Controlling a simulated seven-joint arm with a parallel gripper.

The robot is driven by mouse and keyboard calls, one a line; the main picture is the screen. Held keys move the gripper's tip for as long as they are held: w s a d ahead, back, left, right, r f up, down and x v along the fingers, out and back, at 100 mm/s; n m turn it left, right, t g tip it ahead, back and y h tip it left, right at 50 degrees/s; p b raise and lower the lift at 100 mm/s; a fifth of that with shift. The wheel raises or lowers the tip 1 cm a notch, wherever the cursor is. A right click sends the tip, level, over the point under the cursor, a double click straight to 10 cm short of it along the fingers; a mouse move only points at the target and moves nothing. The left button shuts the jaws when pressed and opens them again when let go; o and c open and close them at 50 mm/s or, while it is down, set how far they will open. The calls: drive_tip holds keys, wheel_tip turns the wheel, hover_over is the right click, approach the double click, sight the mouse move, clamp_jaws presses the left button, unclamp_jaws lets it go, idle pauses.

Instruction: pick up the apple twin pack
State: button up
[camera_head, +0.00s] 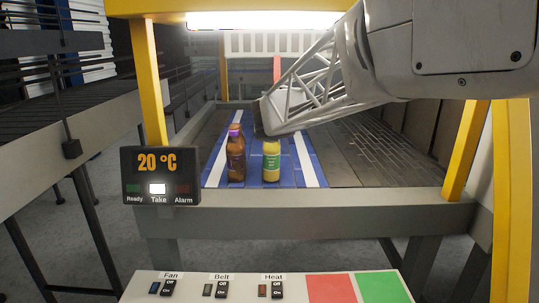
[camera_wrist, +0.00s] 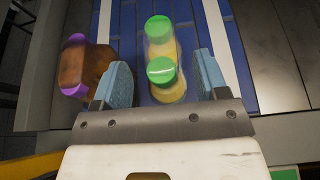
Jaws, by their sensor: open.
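The apple twin pack looks like two yellow bottles with green caps, one behind the other, in the wrist view (camera_wrist: 165,93). In the head view the near yellow bottle (camera_head: 271,163) stands upright on the blue belt, its top partly hidden by my arm. My gripper (camera_wrist: 160,76) is open, with one blue-padded finger on each side of the green-capped bottles.
A brown bottle pack with purple caps (camera_head: 236,155) stands just left of the yellow one, close outside my left finger in the wrist view (camera_wrist: 84,66). Yellow frame posts (camera_head: 148,80) flank the belt. A switch panel (camera_head: 215,287) is in front.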

drive_tip(key=shift+x, duration=2.1)
drive_tip(key=shift+c, duration=0.2)
clamp_jaws()
